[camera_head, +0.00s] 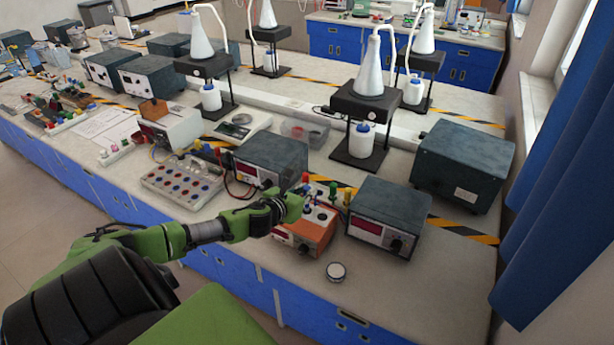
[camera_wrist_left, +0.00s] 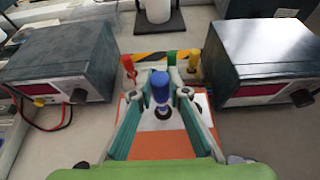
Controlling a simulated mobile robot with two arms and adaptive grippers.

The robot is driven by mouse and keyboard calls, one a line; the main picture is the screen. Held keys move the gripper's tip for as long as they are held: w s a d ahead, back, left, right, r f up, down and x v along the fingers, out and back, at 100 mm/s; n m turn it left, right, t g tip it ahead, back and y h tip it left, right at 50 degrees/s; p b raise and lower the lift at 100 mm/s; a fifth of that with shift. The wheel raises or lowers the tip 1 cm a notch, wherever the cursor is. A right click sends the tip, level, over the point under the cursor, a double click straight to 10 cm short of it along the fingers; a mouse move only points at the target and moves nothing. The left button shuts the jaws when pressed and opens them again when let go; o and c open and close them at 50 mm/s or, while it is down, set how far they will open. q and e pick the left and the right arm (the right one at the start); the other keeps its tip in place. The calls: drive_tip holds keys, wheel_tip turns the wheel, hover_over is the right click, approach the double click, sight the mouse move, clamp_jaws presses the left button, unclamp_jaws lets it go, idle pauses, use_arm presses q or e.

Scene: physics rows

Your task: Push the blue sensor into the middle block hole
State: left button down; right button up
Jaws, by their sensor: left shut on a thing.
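The blue sensor (camera_wrist_left: 160,86) stands upright between the fingertips of my left gripper (camera_wrist_left: 164,95) in the left wrist view. The gripper is shut on it. In the head view my left gripper (camera_head: 290,206) reaches in from the left over the orange block with a white top (camera_head: 317,238). The block also shows below the fingers in the left wrist view (camera_wrist_left: 160,146). A dark round hole (camera_wrist_left: 163,112) shows just below the sensor in that view. I cannot tell whether the sensor's lower end touches or enters it. My right gripper is not in view.
Red (camera_wrist_left: 128,65), green (camera_wrist_left: 172,57) and yellow (camera_wrist_left: 194,60) plugs stand behind the sensor. Dark meter boxes stand left (camera_head: 270,158) and right (camera_head: 390,208) of the block.

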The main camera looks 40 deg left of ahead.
use_arm(q)
drive_tip(key=shift+f+b, duration=1.5)
drive_tip(key=shift+f, duration=0.65)
idle(0.9)
drive_tip(key=c, duration=1.5)
unclamp_jaws()
drive_tip(key=shift+o, duration=0.2)
drive_tip(key=shift+r, duration=0.1)
drive_tip(key=shift+r+p, duration=3.2)
drive_tip(key=shift+p, duration=0.15)
